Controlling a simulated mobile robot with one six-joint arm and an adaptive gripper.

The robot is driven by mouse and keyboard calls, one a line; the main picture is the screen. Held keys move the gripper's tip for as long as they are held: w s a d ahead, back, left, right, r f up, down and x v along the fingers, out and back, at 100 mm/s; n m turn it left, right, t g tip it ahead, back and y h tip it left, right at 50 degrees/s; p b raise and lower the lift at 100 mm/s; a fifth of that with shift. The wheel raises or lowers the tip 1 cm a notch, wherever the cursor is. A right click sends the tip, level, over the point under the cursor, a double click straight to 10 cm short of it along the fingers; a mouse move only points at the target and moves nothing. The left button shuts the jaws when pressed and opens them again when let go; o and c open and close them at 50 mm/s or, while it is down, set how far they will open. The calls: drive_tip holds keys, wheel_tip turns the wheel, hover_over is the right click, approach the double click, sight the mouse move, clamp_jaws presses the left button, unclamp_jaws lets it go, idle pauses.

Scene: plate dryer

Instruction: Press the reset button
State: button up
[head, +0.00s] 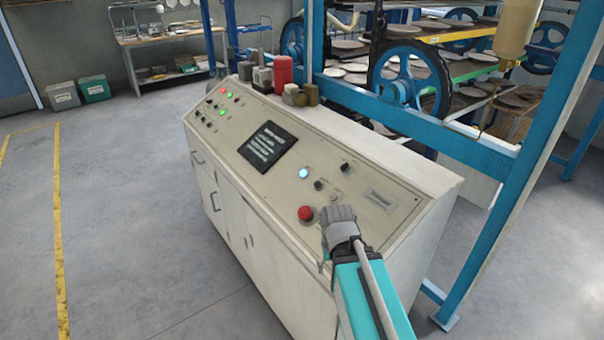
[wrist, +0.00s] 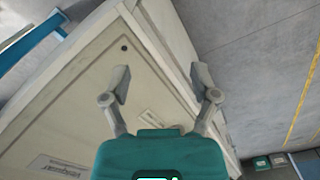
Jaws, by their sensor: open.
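The control panel (head: 225,135) slopes along the top of a beige console. Near its right end are a lit blue-white button (head: 303,173), a red mushroom button (head: 305,213) and two small dark knobs, one near the lit button (head: 318,185) and one further back (head: 345,167). I cannot read which control is reset. My gripper (head: 338,214) appears over the right end of the panel, just right of the red button in the picture. In the wrist view my gripper (wrist: 162,78) is open and empty, its fingers apart over a beige console surface. No button shows clearly there.
Red and brown containers (head: 283,70) stand on the console's back ledge. A blue frame post (head: 530,150) and wheeled plate racks (head: 405,80) stand behind and right. Open grey floor (head: 130,220) lies left. Two bins (head: 94,88) stand by the far wall.

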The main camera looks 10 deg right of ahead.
clamp_jaws()
idle(1.3)
